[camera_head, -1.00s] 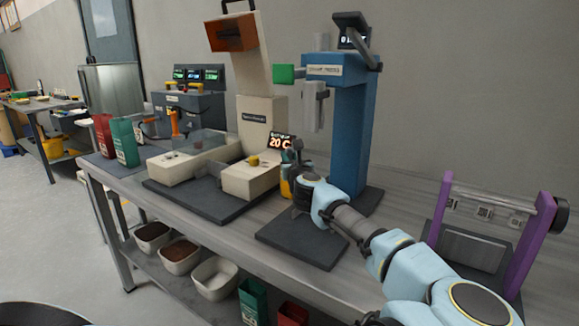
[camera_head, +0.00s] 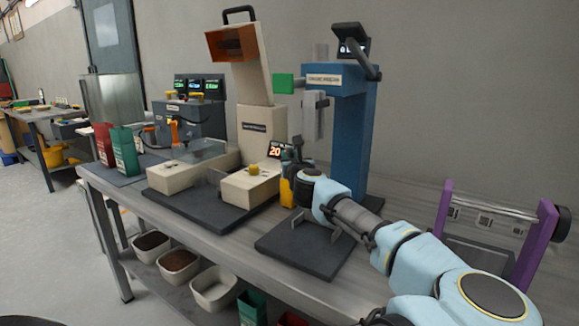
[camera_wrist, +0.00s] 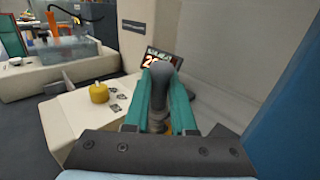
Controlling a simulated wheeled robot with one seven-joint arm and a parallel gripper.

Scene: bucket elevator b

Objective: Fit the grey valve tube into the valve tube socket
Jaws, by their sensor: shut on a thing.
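My gripper (camera_wrist: 158,108) has its teal fingers closed on a dark grey, round-ended piece, which looks like the grey valve tube (camera_wrist: 160,82). It points up and away in the wrist view.
The blue press (camera_head: 350,130) stands just right of my gripper, on a dark base plate (camera_head: 285,250) with small upright brackets. A cream machine (camera_head: 262,130) with a yellow knob (camera_head: 253,169) is to the left. A yellow object (camera_head: 287,192) is close behind my gripper. A purple-framed stand (camera_head: 525,250) is at right.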

